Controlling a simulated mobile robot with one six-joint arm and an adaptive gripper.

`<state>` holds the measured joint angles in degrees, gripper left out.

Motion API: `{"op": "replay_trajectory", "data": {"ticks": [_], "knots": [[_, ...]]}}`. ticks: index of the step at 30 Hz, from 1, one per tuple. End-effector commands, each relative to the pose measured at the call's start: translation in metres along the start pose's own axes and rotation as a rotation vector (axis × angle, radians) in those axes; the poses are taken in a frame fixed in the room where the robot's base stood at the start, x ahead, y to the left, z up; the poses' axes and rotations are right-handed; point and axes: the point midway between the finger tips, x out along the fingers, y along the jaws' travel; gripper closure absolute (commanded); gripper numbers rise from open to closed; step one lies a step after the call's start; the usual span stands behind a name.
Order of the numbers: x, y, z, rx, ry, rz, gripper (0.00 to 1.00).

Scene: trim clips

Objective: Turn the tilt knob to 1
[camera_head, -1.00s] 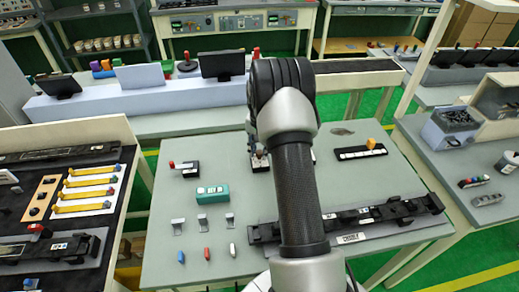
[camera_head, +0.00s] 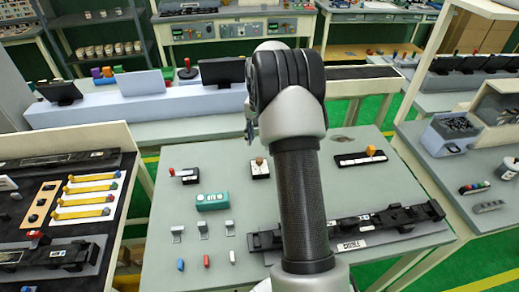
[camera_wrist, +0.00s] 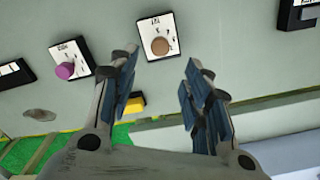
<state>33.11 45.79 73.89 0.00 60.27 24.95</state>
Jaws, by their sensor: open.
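A small box with a round brown knob (camera_wrist: 160,46) on a white marked plate lies ahead of my fingers in the wrist view. It also shows left of my arm in the head view (camera_head: 259,165). A second box with a purple knob (camera_wrist: 65,70) sits to its left in the wrist view; I cannot find it in the head view. The plates' lettering is too small to read, so I cannot tell which is the tilt knob. My gripper (camera_wrist: 160,65) is open and empty, its fingers apart from both knobs. My arm hides it mostly in the head view.
A red-handled switch (camera_head: 178,174), a teal box (camera_head: 212,201) and a yellow-handled slider (camera_head: 371,151) are on the same table. Hooks and coloured pegs lie toward the front, beside a long black rail (camera_head: 400,215). A yellow block (camera_wrist: 134,103) shows partly behind a finger.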

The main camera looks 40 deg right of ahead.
Motion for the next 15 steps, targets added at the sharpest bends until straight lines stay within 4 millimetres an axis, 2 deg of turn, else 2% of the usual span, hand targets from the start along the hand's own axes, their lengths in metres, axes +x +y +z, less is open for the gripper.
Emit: {"op": "replay_trajectory", "data": {"ticks": [1, 6, 15], "knots": [[-0.009, 0.0, -0.001, 0.0, 0.003, -0.001, 0.56], [-0.026, 0.0, 0.0, 0.0, 0.001, 0.0, 0.56], [-0.03, 0.0, 0.0, 0.0, 0.0, 0.0, 0.56]]}}
